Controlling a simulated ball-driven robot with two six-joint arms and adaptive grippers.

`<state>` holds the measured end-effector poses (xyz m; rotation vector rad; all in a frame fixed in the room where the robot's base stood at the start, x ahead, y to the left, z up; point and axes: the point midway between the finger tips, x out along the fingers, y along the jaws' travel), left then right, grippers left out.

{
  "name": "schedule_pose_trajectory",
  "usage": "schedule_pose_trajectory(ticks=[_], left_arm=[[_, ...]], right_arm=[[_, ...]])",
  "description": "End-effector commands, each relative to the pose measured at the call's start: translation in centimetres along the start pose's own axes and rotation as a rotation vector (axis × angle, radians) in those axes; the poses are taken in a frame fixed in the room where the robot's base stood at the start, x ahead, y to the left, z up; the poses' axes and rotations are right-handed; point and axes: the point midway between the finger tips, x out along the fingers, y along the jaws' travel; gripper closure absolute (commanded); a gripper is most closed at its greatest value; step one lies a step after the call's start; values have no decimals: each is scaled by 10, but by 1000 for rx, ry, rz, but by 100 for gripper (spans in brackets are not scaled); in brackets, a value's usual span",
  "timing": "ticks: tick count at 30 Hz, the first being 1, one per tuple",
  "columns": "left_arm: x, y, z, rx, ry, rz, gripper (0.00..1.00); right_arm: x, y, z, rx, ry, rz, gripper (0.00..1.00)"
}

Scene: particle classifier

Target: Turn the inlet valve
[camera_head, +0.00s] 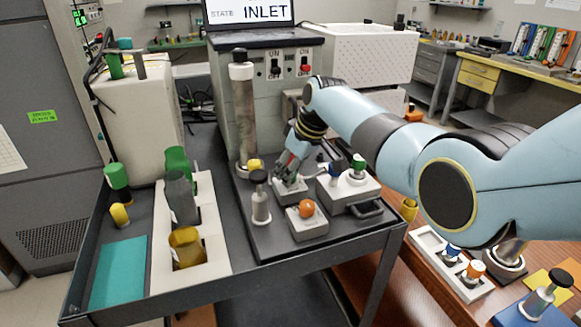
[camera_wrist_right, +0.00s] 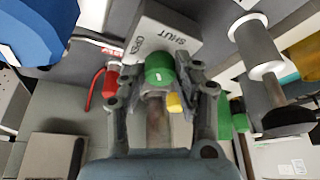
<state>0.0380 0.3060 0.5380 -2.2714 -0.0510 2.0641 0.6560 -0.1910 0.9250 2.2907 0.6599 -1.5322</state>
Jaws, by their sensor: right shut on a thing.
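The screen (camera_head: 248,11) at the top of the head view reads "STATE INLET". My right gripper (camera_head: 289,176) reaches down to a small pale valve block (camera_head: 291,194) on the dark tray. In the right wrist view, a block (camera_wrist_right: 160,38) carries the words OPEN and SHUT. A round green knob (camera_wrist_right: 160,68) sits between the fingertips of my right gripper (camera_wrist_right: 161,78), which is shut on it. In the head view the fingers hide this knob. My left gripper is not in view.
Close by are a block with an orange knob (camera_head: 307,208), a larger box with a green-topped knob (camera_head: 358,161), and a grey capped post (camera_head: 260,200). A tall column (camera_head: 244,115) stands behind. A white rack (camera_head: 219,253) with bottles is at left.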

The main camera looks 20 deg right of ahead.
Motion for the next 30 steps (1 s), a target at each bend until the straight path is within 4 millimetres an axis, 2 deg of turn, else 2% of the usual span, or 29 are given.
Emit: schedule_pose_trajectory(ticks=[8, 18, 30], left_arm=[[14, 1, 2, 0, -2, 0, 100], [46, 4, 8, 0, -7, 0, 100], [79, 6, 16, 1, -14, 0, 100]], right_arm=[[2, 2, -1, -240, 4, -97, 100], [4, 3, -1, -530, 4, -217, 100], [3, 2, -1, -766, 2, -315, 100]])
